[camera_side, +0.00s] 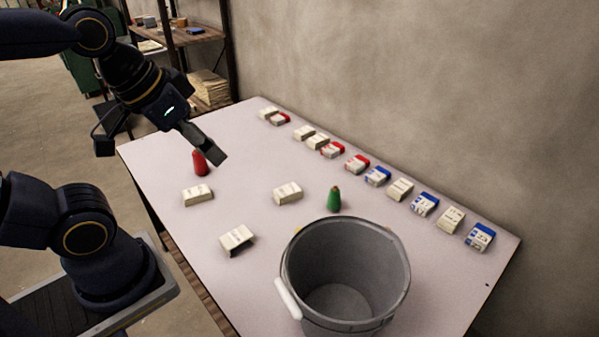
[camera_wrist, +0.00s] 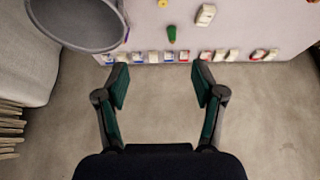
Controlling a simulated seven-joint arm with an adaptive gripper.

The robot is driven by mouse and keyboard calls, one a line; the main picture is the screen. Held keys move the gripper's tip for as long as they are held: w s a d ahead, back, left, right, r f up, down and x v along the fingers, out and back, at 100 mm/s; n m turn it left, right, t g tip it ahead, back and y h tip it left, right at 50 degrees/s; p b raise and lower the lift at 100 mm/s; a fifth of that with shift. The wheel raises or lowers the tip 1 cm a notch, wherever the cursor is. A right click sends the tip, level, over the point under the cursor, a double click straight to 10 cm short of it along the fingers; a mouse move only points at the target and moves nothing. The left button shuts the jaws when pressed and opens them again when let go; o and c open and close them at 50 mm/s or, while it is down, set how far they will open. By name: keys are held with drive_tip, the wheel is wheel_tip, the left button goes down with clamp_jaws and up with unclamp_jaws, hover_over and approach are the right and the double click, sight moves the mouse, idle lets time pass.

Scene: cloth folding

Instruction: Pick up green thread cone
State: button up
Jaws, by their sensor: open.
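The green thread cone (camera_side: 334,200) stands upright on the table, just behind the bucket in the side view. In the wrist view the green cone (camera_wrist: 172,34) is small, near the top middle, beyond my fingertips. My gripper (camera_side: 214,152) is in the air above the left part of the table, near the red cone and well to the left of the green cone. In the wrist view my gripper (camera_wrist: 160,88) has its two fingers wide apart with nothing between them.
A grey bucket (camera_side: 298,262) stands at the table's front. A red cone (camera_side: 200,163) stands at left. Cream boxes (camera_side: 287,193) lie mid-table. A row of cream, red and blue boxes (camera_side: 376,177) lines the wall side. The table (camera_side: 240,160) is bare between them.

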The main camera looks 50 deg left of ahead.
drive_tip(key=w+r+n+t, duration=0.2)
drive_tip(key=w+r, duration=0.4)
drive_tip(key=w, duration=0.1)
drive_tip(key=n+g+y, duration=0.2)
drive_tip(key=g, duration=0.1)
hover_over(335, 187)
drive_tip(key=s+d, duration=0.1)
drive_tip(key=s, duration=0.3)
wheel_tip(335, 187, down, 29)
drive_tip(key=x, duration=1)
drive_tip(key=shift+s+d+f, duration=0.15)
drive_tip(key=shift+d, duration=0.25)
drive_tip(key=shift+s+d+f+x, duration=0.1)
drive_tip(key=shift+s+x, duration=0.05)
drive_tip(key=shift+x, duration=0.85)
drive_tip(key=shift+s+d+f+x, duration=0.1)
drive_tip(key=shift+s+x, duration=0.05)
drive_tip(key=shift+x, duration=0.8)
drive_tip(key=shift+s+d+f+x, duration=0.1)
drive_tip(key=shift+s+x, duration=0.05)
drive_tip(key=shift+x, duration=0.85)
drive_tip(key=shift+r, duration=0.1)
clamp_jaws()
